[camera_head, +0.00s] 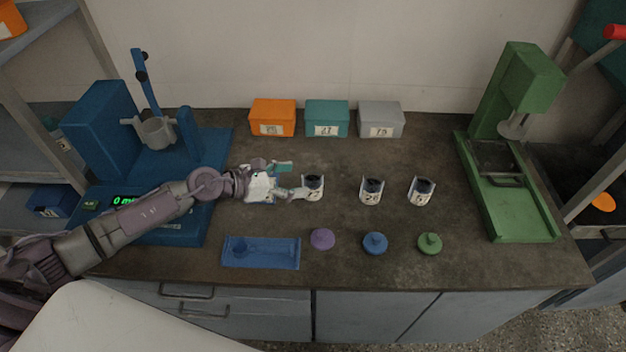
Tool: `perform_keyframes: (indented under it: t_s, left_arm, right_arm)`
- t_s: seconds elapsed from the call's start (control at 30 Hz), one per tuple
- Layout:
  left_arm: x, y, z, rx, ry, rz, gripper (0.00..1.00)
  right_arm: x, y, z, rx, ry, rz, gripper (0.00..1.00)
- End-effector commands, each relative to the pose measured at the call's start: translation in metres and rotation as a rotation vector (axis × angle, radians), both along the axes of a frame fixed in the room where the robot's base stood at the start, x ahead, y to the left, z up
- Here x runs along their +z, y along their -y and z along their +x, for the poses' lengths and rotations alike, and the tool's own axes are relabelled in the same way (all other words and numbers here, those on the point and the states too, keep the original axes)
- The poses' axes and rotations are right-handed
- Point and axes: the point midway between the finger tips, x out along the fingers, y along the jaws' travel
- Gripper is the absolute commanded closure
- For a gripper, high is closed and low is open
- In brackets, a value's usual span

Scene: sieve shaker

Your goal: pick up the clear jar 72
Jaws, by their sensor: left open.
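Three small clear jars with dark contents and white number labels stand upright in a row on the bench: a left jar (313,187), a middle jar (371,191) and a right jar (421,191). The label numbers are too small to read surely, so I cannot tell which is jar 72. My left gripper (294,179) is open just left of the left jar. Its near finger is very close to that jar; I cannot tell if they touch. Nothing shows between its fingers. My right gripper is not in view.
Purple (322,239), blue (375,243) and green (430,243) lids lie in front, beside a blue tray (261,263). Orange (273,118), teal (327,119) and grey (381,120) boxes stand behind. A blue machine (105,135) is left, a green press (520,90) right.

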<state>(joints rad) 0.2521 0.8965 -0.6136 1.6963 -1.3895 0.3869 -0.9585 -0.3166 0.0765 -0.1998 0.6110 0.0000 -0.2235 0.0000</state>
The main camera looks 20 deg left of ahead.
Motion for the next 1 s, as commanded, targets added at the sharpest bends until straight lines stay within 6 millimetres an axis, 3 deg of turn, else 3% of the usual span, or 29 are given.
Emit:
perform_keyframes:
  t_s: [0.33,0.53,0.8,0.83,1.0]
  left_arm:
    - [-0.015,0.021,0.023,0.0,-0.001,-0.004,0.21]
    - [-0.027,0.035,0.04,-0.001,0.0,-0.002,0.21]
    - [-0.03,0.038,0.042,-0.001,0.0,0.0,0.21]
    - [-0.03,0.038,0.042,0.0,0.0,0.0,0.22]
    - [-0.03,0.037,0.042,0.0,0.0,0.0,0.51]
  right_arm:
    - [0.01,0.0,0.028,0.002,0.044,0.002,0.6]
    - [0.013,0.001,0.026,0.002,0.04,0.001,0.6]
    - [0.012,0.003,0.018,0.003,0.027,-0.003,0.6]
    - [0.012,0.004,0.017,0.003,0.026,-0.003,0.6]
    - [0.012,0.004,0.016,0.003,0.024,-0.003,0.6]
